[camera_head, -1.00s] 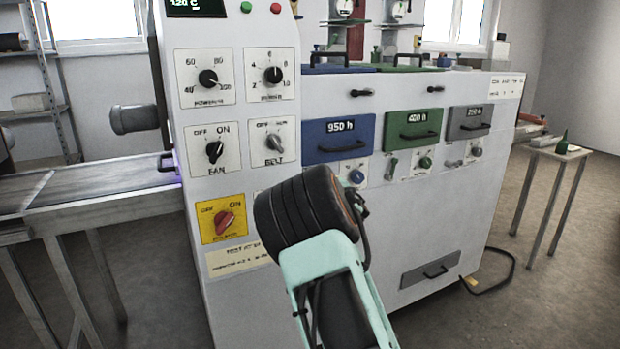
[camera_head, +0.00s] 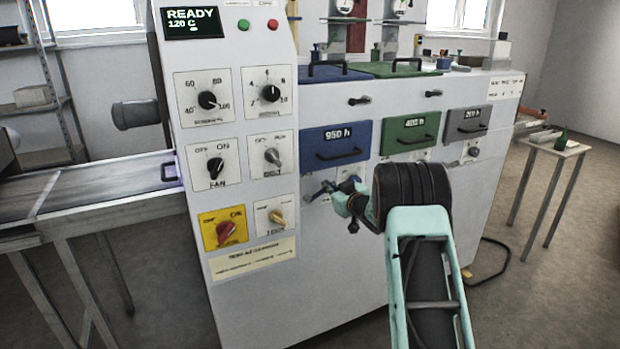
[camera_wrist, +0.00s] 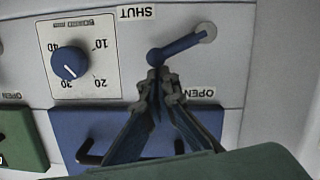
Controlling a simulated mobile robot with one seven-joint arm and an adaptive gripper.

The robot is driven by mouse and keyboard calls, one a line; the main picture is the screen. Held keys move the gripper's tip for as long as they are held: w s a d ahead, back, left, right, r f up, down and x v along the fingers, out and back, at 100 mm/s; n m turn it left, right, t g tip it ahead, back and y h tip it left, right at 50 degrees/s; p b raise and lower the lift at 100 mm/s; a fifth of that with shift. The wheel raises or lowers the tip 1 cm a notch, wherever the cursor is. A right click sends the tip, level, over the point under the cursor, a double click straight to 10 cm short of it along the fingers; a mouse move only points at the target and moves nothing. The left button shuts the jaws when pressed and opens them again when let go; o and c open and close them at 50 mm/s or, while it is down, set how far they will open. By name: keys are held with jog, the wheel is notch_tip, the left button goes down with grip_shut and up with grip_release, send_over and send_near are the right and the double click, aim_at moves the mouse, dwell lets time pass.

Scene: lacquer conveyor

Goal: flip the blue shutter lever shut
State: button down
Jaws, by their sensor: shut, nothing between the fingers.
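The blue shutter lever (camera_wrist: 180,47) shows in the wrist view, which sees the panel upside down. Its arm runs from a grey pivot at the upper right to a rounded end at the left, tilted between the SHUT label (camera_wrist: 135,13) and the OPEN label (camera_wrist: 197,92). My gripper (camera_wrist: 160,75) is shut and empty, its fingertips right at the lever's free end; I cannot tell whether they touch it. In the head view, my gripper (camera_head: 332,190) is by the lever below the blue 950 h drawer (camera_head: 340,145).
A blue dial (camera_wrist: 69,62) sits beside the lever. The green drawer (camera_head: 410,133) and grey drawer (camera_head: 467,124) are to the right. Control knobs, including the yellow-plated red switch (camera_head: 226,231), are left. A small table (camera_head: 553,146) stands far right.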

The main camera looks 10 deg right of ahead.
jog(key=f+m, duration=0.1)
jog(key=d+m+p, duration=0.1)
jog(key=f+m, duration=0.1)
jog(key=shift+w+d+f+y, duration=0.25)
jog(key=shift+f+y, duration=0.1)
jog(key=shift+y, duration=0.05)
jog(key=shift+f, duration=0.1)
dwell(0.5)
jog(key=shift+d, duration=0.1)
